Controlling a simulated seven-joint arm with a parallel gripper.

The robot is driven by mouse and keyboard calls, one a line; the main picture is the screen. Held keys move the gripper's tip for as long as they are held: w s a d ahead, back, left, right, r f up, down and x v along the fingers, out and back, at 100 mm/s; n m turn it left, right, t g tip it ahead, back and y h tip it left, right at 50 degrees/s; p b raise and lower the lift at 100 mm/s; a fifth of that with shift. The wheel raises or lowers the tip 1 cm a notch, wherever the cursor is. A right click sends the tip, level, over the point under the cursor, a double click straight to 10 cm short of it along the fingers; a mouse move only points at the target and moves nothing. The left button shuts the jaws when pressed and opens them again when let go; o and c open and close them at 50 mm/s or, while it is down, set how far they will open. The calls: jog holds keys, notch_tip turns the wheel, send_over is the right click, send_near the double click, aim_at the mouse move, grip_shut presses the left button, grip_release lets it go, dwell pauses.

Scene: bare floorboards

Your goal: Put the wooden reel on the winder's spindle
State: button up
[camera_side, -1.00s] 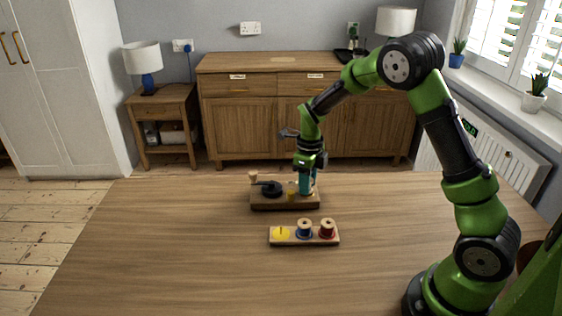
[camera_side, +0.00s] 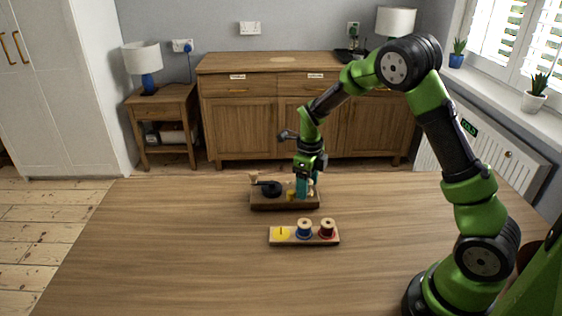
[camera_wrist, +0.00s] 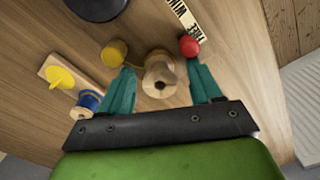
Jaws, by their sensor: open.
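The wooden reel (camera_wrist: 158,82) stands between my fingers in the wrist view, its pale top flange and dark centre hole facing the camera. My gripper (camera_wrist: 161,88) is open, with a gap between each teal finger and the reel. In the side view my gripper (camera_side: 307,188) is low over the right end of the winder (camera_side: 284,204), and its fingers mostly hide the reel there. The reel stands at the winder's right end; its hole is too small to tell whether the spindle is through it. The winder has a black wheel (camera_side: 270,189).
In front of the winder is a rack (camera_side: 291,243) with a bare peg on a yellow disc (camera_side: 281,234), a blue reel (camera_side: 304,229) and a red reel (camera_side: 327,229). The table's left is clear.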

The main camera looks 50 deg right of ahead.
jog(key=shift+r, duration=3.55)
jog(key=shift+f+n, duration=0.1)
jog(key=shift+n, duration=0.9)
jog(key=s+a+r+n+t, duration=0.2)
jog(key=s+a+r+n, duration=0.2)
jog(key=n, duration=0.5)
jog(key=s+a+r+n+t+y, duration=0.1)
jog(key=s+a+r+n, duration=0.3)
jog(key=s+n, duration=0.4)
jog(key=s+a+r+n+t+y, duration=0.1)
jog(key=s+a+r+n+t, duration=0.3)
jog(key=s+n, duration=0.3)
jog(key=r+n, duration=0.1)
jog(key=n, duration=0.2)
jog(key=shift+r, duration=0.4)
